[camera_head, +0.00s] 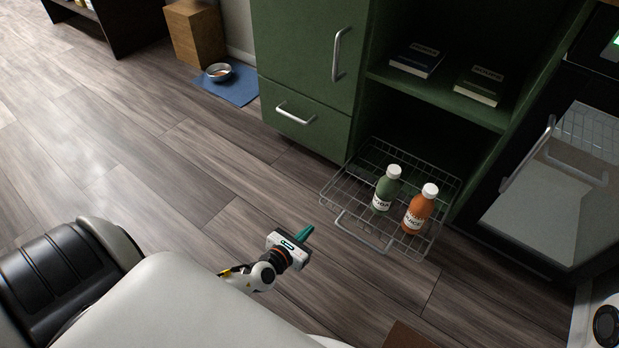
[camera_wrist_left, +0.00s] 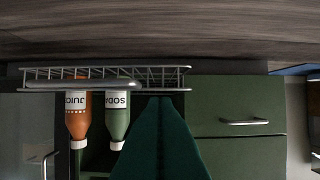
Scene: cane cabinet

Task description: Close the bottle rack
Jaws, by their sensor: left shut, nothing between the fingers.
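The wire bottle rack (camera_head: 340,190) is pulled out of the lower opening of the green cabinet, with a looped handle (camera_head: 362,232) on its front. A green soda bottle (camera_head: 386,189) and an orange juice bottle (camera_head: 420,208) stand upright in it. My left gripper (camera_head: 304,234) is shut and empty, in front of the rack and to its left, apart from it. In the left wrist view, which is upside down, the closed green fingers (camera_wrist_left: 161,110) point toward the rack (camera_wrist_left: 165,78), with the juice bottle (camera_wrist_left: 78,118) and soda bottle (camera_wrist_left: 117,118) beside them. My right gripper is not in view.
The green cabinet (camera_head: 300,50) has a closed door and a closed drawer (camera_head: 305,120) left of the rack. Books (camera_head: 417,59) lie on the shelf above. An open appliance door (camera_head: 545,215) is at the right. The wooden floor (camera_head: 180,190) at the left is clear.

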